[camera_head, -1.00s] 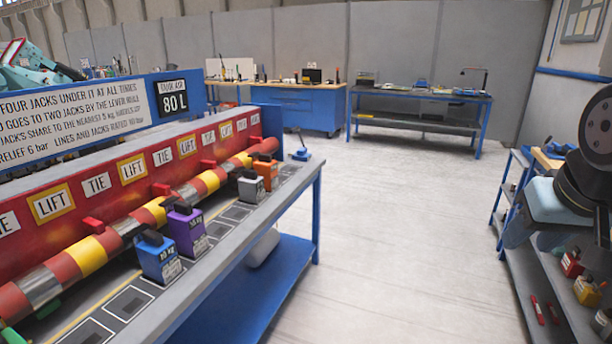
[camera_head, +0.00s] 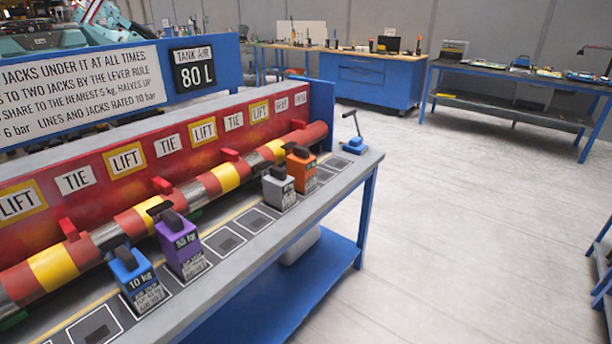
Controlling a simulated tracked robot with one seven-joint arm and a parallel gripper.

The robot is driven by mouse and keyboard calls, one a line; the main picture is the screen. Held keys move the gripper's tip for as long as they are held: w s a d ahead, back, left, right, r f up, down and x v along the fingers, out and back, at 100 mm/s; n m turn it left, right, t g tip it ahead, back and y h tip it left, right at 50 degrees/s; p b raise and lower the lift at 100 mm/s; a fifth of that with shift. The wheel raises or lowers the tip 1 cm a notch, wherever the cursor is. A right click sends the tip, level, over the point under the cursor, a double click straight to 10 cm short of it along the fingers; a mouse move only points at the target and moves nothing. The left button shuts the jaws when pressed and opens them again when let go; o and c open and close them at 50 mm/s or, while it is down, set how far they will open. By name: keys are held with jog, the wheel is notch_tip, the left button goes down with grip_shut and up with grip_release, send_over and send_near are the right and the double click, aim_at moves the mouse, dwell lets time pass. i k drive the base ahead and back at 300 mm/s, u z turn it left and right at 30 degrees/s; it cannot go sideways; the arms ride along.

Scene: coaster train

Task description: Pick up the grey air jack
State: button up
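The grey air jack (camera_head: 279,188) stands upright on the bench (camera_head: 370,166), in a marked square along its front part. It has a black top handle and a printed label on its front. An orange jack (camera_head: 301,170) stands close behind it to the right. A purple jack (camera_head: 180,245) and a blue jack (camera_head: 136,281) marked 10 kg stand nearer, to the left. Empty marked squares lie between the purple and grey jacks. My gripper is not in view.
A red and yellow banded bar (camera_head: 228,178) runs behind the jacks, below a red panel with LIFT and TIE labels. Open floor (camera_head: 460,220) lies to the right. Blue workbenches (camera_head: 370,82) stand at the back.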

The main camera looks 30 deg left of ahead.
aim_at(278, 189)
jog(key=u, duration=0.35)
jog(key=i, duration=1)
jog(key=u, duration=0.85)
jog(key=i, duration=0.45)
jog(key=u, duration=0.3)
jog(key=k, duration=0.9)
jog(key=u, duration=0.2)
jog(key=i, duration=0.9)
jog(key=z, duration=0.1)
